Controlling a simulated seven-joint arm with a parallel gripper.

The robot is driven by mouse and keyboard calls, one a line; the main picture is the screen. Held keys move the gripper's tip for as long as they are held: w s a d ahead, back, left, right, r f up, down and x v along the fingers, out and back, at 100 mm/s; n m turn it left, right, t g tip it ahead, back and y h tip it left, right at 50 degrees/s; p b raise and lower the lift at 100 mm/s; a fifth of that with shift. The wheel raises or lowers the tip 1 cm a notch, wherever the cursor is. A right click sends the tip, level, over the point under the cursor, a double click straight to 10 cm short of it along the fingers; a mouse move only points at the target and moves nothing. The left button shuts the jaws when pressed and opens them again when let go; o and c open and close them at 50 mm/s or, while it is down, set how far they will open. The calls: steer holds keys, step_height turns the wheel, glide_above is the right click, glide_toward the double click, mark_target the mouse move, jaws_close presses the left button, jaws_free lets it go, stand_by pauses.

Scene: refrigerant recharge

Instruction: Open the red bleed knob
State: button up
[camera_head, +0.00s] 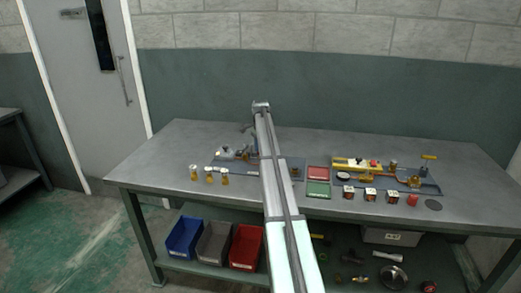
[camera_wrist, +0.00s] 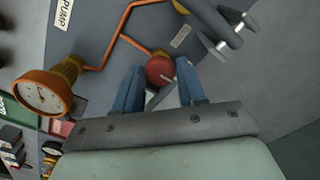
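The red bleed knob (camera_wrist: 160,70) is a round red knob with a pale mark or small bar on its right side. It sits at the end of orange piping on a grey panel in the wrist view. My gripper (camera_wrist: 163,72) is open, with one blue finger on the left of the knob and one on the right. Gaps show between the knob and both fingers. I cannot tell how deep the knob lies between them. In the head view my arm stretches over the bench, and I cannot make out the gripper's fingers or this knob.
An orange gauge (camera_wrist: 43,91) and the orange pipe (camera_wrist: 108,48) lie left of the knob, near a "PUMP" label (camera_wrist: 65,13). A grey metal fitting (camera_wrist: 217,22) is close at upper right.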

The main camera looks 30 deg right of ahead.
steer(key=c, duration=0.6)
steer(key=shift+n, duration=0.3)
steer(key=n, duration=1.3)
steer(key=shift+n, duration=2.1)
